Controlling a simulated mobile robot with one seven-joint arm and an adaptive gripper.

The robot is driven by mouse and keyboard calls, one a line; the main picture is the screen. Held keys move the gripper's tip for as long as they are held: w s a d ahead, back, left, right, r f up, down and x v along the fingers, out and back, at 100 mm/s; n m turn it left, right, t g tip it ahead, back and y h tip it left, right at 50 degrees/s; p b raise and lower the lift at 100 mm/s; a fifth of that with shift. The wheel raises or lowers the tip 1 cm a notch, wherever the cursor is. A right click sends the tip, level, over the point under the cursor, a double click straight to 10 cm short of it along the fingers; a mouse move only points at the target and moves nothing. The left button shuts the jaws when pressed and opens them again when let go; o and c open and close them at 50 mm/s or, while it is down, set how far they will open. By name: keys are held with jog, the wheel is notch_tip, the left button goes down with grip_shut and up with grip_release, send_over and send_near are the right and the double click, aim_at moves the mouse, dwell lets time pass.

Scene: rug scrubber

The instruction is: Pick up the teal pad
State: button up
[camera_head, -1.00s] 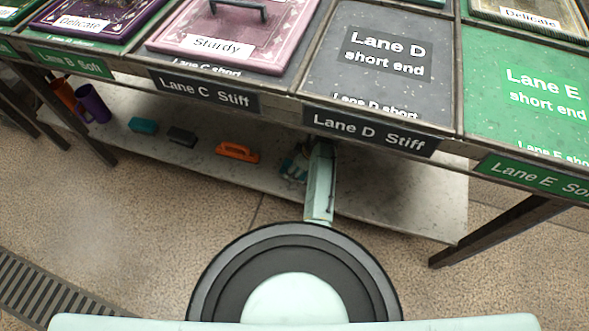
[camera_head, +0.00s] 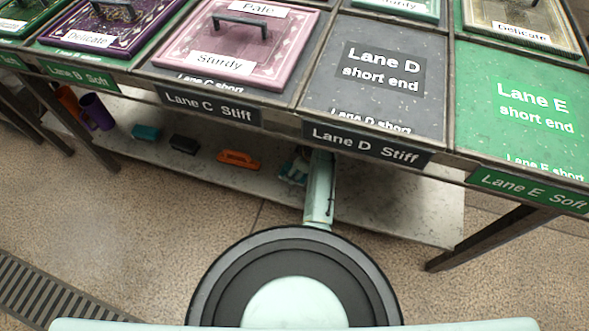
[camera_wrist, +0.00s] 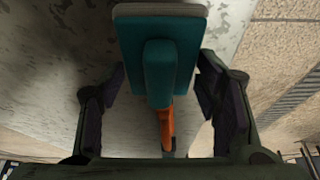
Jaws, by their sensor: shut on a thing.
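In the wrist view a teal pad (camera_wrist: 185,30) with a raised teal handle and a grey edge is between the two dark fingers of my gripper (camera_wrist: 160,105). My gripper is shut on it, the fingers at either side of the pad. In the head view my gripper (camera_head: 293,168) is under the table at the Lane D side, above the lower shelf; a bit of teal shows there, and the rest is hard to make out. Another teal block (camera_head: 147,132) lies at the left of the shelf.
The orange brush shows partly behind the pad in the wrist view (camera_wrist: 167,128). The tabletop's front edge overhangs my arm. The shelf's right part is clear.

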jog(key=s+r+p, duration=0.2)
jog(key=s+p, duration=0.8)
jog(key=s, duration=0.6)
jog(key=shift+a, duration=0.2)
jog(key=o, duration=0.6)
jog(key=c, duration=0.8)
